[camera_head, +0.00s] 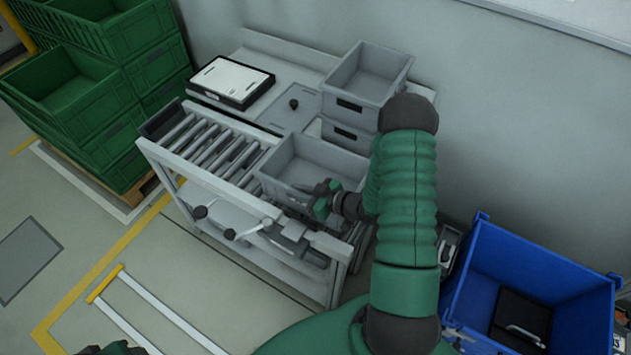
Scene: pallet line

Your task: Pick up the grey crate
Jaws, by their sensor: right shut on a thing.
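A grey crate (284,166), open and empty, sits on the roller table at its right end. My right arm comes in from the right, and my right gripper (321,196) is shut on the near wall of this crate, at its right part. The gripper and forearm hide part of that wall and the crate's right side. Two more grey crates (372,87) are stacked behind it. At the bottom left edge, only a small dark and green part of my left gripper (112,349) shows; its fingers cannot be made out.
Rollers (222,150) lie left of the crate. A black-edged tray with a white top (231,80) lies behind them. Green crates (75,95) stand on a pallet at left. A blue bin (540,262) with a dark item is at right. A wall closes the back.

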